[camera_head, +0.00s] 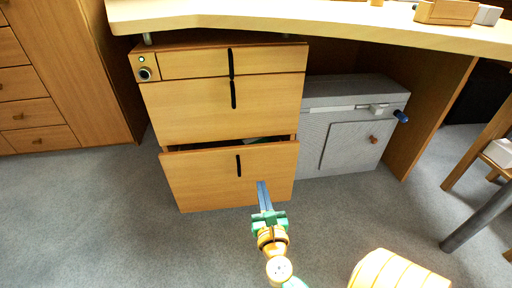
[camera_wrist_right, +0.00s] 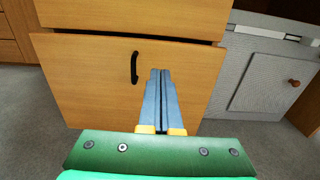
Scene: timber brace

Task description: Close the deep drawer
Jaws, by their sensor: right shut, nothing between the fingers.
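The deep drawer (camera_head: 215,178) is the lowest front of the wooden cabinet under the desk. It stands partly open, with a dark gap above its front and something light just visible inside. It has a black vertical handle (camera_head: 239,165), which also shows in the right wrist view (camera_wrist_right: 134,67). My right gripper (camera_head: 262,184) is shut and empty, its blue fingers pointing at the drawer front, right of and below the handle. In the right wrist view the fingertips (camera_wrist_right: 160,71) overlap the drawer front; I cannot tell whether they touch it. My left gripper is not in view.
Above the deep drawer are a larger drawer (camera_head: 200,108) and a thin top drawer (camera_head: 195,64), both shut. A grey box (camera_head: 330,135) stands to the right under the curved desktop (camera_head: 330,22). A wooden cabinet (camera_head: 85,70) is at left.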

